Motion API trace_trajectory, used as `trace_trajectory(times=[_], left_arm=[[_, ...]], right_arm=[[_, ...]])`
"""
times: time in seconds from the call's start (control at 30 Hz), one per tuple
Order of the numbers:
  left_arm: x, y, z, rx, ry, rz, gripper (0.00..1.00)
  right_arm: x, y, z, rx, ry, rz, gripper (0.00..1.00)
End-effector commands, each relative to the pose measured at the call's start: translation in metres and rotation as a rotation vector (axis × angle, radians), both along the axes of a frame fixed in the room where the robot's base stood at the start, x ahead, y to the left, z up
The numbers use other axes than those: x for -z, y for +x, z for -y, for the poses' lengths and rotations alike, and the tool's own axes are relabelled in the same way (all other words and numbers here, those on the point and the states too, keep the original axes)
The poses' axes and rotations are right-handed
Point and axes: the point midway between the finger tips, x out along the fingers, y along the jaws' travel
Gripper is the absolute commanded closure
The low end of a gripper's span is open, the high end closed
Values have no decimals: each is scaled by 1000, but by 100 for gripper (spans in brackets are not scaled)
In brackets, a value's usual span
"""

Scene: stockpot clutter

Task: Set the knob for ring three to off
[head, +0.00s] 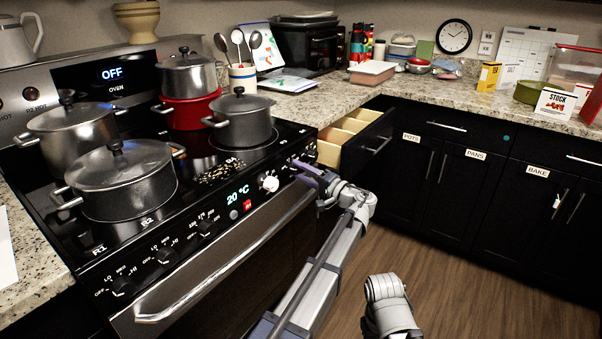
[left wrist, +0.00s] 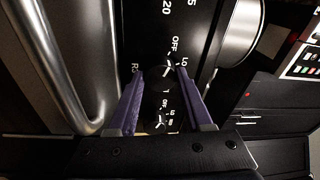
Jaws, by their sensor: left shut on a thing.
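My left gripper (head: 312,178) is at the right end of the stove's front panel, by the dark knobs there. In the left wrist view my two purple fingers (left wrist: 161,72) are shut on a black knob (left wrist: 157,82). White OFF and LO marks stand beside that knob. Where the knob's pointer stands is unclear. A second black knob (left wrist: 159,120) shows between the fingers, closer to the gripper's base. My right gripper is out of view.
A grey pot (head: 243,118), a red pot (head: 188,112) and two lidded stockpots (head: 118,182) stand on the cooktop. The oven handle (head: 215,262) runs below the panel. An open drawer (head: 352,140) juts out just beyond my gripper.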

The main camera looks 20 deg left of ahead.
Motion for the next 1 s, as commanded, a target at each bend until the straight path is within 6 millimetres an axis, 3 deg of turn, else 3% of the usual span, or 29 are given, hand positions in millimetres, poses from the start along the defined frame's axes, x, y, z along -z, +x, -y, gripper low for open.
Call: trace_trajectory(times=[0.5, 0.53, 0.77, 1.0], left_arm=[[0, 0, 0, -1, -7, 17, 100], [0, 0, 0, -1, -7, 17, 46], [0, 0, 0, -1, -7, 16, 21], [0, 0, 0, 0, -6, 15, 20]], right_arm=[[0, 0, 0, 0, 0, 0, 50], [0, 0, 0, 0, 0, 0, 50], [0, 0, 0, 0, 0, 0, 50], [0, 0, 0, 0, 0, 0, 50]])
